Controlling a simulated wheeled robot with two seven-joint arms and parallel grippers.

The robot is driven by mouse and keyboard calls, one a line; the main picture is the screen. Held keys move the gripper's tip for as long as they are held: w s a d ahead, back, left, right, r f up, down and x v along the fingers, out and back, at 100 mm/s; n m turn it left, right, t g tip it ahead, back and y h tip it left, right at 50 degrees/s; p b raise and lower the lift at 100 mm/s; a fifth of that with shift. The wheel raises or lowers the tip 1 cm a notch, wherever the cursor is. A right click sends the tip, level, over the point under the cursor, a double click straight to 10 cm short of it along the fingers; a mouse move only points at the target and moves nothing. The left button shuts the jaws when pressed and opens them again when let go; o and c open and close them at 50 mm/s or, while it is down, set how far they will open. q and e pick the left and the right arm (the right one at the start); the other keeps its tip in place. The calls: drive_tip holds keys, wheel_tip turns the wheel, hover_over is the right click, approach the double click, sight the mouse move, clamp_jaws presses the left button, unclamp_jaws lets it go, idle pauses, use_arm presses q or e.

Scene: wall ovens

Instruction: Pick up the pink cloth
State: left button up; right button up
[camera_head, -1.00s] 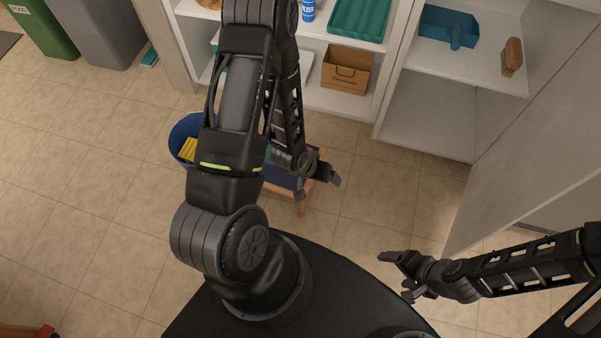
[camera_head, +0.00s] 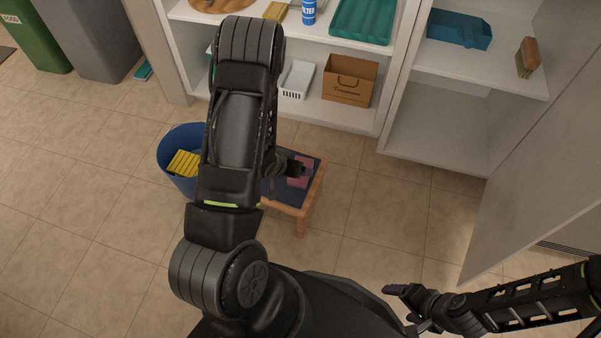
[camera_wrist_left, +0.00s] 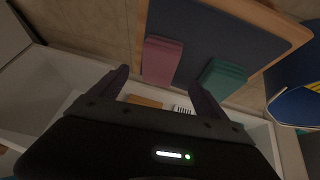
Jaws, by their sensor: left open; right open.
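The pink cloth (camera_head: 300,181) lies folded on the dark top of a small wooden stool (camera_head: 302,211) in the head view. In the left wrist view the pink cloth (camera_wrist_left: 161,60) lies just beyond the fingertips, and a folded green cloth (camera_wrist_left: 222,79) lies to its right on the same top. My left gripper (camera_wrist_left: 160,88) is open and empty, with the pink cloth ahead of the gap between its fingers. In the head view my left arm hides much of the stool and the green cloth. My right gripper (camera_head: 399,308) is open and empty at the lower right, away from the stool.
A blue bucket (camera_head: 170,160) with a yellow item (camera_head: 184,163) stands left of the stool. White shelves (camera_head: 330,112) with a cardboard box (camera_head: 349,80) and a white basket (camera_head: 296,80) stand behind. A cabinet door (camera_head: 545,160) is at the right. Floor right of the stool is clear.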

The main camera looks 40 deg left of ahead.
use_arm(q)
drive_tip(key=shift+w+f, duration=0.3)
drive_tip(key=shift+f, duration=0.15)
drive_tip(key=shift+f, duration=0.1)
drive_tip(key=b+x, duration=0.2)
drive_tip(key=x, duration=0.2)
drive_tip(key=shift+w+f, duration=0.1)
drive_tip(key=shift+f, duration=0.1)
drive_tip(key=shift+w+f, duration=0.25)
drive_tip(key=shift+c, duration=0.4)
drive_tip(key=c, duration=1.3)
